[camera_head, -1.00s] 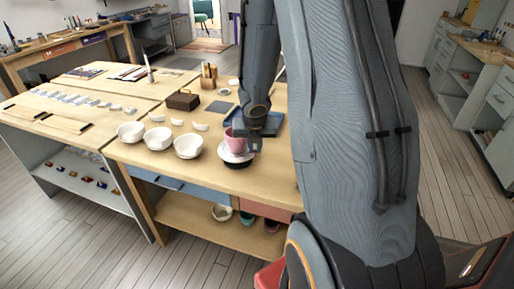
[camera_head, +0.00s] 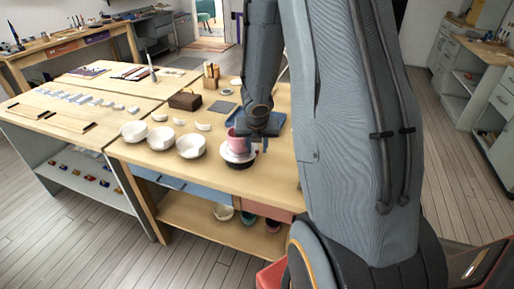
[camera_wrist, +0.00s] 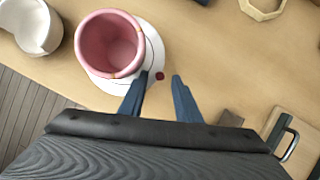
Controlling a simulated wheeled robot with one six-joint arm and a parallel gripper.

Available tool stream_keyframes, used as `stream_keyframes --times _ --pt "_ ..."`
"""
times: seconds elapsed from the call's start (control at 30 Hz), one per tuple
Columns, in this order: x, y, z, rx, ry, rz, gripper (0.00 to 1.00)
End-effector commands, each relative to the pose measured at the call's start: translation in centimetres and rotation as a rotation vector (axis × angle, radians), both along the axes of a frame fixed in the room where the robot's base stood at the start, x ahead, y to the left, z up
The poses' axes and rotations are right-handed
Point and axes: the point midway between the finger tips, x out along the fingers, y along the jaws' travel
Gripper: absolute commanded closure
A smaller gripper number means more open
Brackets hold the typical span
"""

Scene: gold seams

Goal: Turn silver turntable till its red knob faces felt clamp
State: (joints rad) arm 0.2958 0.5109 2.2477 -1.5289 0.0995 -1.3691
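The turntable, a pale round disc (camera_wrist: 154,58) on a dark base, stands near the table's front edge and also shows in the head view (camera_head: 238,156). A pink cup (camera_wrist: 109,44) with gold seams stands upright on it. The red knob (camera_wrist: 160,76) sits at the disc's rim. My gripper (camera_wrist: 159,80) is open, its two blue fingers apart, with the knob between the fingertips in the wrist view. I cannot tell whether a finger touches the knob or disc. My gripper in the head view (camera_head: 258,146) is beside the cup. I cannot make out the felt clamp for certain.
White bowls (camera_head: 190,147) stand left of the turntable; one shows in the wrist view (camera_wrist: 30,28). A blue tray (camera_head: 272,122) lies behind my gripper. A wooden piece with a metal handle (camera_wrist: 290,146) is at the lower right of the wrist view. Bare tabletop lies right of the knob.

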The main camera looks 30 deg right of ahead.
Motion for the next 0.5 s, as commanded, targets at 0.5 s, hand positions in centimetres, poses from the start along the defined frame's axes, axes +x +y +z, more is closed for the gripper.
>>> stream_keyframes --times 0.5 --pt "-2.2 1.3 6.0 0.001 0.001 0.001 0.7"
